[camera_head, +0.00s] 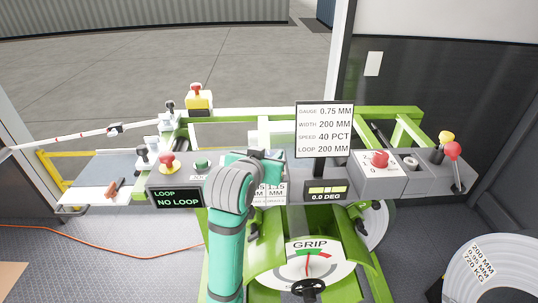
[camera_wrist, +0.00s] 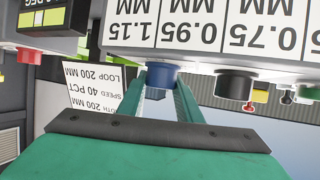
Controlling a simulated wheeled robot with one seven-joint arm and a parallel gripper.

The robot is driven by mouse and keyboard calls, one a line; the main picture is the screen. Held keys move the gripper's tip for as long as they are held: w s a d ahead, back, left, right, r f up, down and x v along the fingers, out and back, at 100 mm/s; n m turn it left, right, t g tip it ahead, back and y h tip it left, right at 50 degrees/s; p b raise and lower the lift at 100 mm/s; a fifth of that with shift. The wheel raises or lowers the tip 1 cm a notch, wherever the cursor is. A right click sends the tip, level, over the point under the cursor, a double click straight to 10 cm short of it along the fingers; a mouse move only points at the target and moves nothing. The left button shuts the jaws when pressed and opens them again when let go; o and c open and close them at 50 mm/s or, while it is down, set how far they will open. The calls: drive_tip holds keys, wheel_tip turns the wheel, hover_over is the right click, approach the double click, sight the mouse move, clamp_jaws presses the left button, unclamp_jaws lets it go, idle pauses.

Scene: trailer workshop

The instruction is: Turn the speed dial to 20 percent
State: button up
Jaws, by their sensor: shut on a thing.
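My gripper (camera_wrist: 161,88) has its two teal fingers on either side of a blue round knob (camera_wrist: 161,72) in the wrist view and is shut on it. The knob sits on the edge of a white panel (camera_wrist: 200,48), whose labels read upside down as thicknesses. In the head view my teal arm and gripper hide the knob. A sign (camera_head: 324,129) there reads SPEED 40 PCT, gauge 0.75 MM, width 200 MM, loop 200 MM.
A dark knob (camera_wrist: 234,86) stands close beside the blue one. In the head view, a box with a red knob (camera_head: 380,159), levers with yellow and red balls (camera_head: 452,150) and a NO LOOP display (camera_head: 177,199) flank my arm. A GRIP gauge (camera_head: 308,263) is below.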

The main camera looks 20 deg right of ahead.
drive_tip(key=n+t+y, duration=0.2)
drive_tip(key=n+y, duration=0.2)
drive_tip(key=shift+d+r, duration=0.15)
drive_tip(key=n+y, duration=0.4)
drive_tip(key=y, duration=0.1)
drive_tip(key=shift+n+t, duration=0.3)
drive_tip(key=n+y, duration=0.2)
drive_tip(key=n+g+y, duration=0.1)
drive_tip(key=n+y, duration=0.1)
drive_tip(key=y, duration=0.1)
drive_tip(key=shift+n+g+y, duration=0.3)
drive_tip(key=n+g+y, duration=0.2)
drive_tip(key=n+y, duration=0.1)
drive_tip(key=shift+a+n+g, duration=0.25)
drive_tip(key=shift+n+g, duration=0.15)
drive_tip(key=shift+d+y, duration=0.1)
drive_tip(key=shift+y, duration=0.3)
drive_tip(key=shift+n+g, duration=0.3)
drive_tip(key=o, duration=1)
drive_tip(key=shift+o, duration=0.2)
